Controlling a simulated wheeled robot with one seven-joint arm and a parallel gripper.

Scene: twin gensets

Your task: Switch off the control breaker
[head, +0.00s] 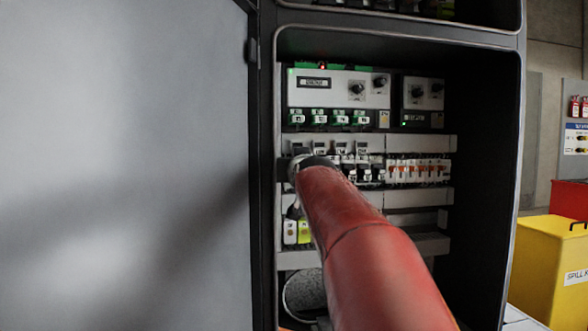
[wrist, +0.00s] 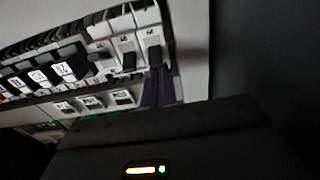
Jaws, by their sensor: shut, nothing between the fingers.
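A row of small breakers with dark toggles sits at the left end of the middle rail in the open cabinet. In the wrist view, one breaker (wrist: 126,55) stands beside another at the row's end (wrist: 153,50). Their labels are too small to read, so I cannot tell which is the control breaker. My gripper (wrist: 158,92) is shut and empty, with its fingers close to the end breaker's toggle. I cannot tell whether they touch. In the head view my gripper (head: 299,165) is at the row's left end, and my arm hides part of the row.
Black relays (wrist: 63,68) sit beside the breakers. A controller panel (head: 318,88) is above, and orange-and-white terminals (head: 418,170) are to the right. The grey cabinet door (head: 125,160) stands at the left. A yellow bin (head: 548,265) is outside at the right.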

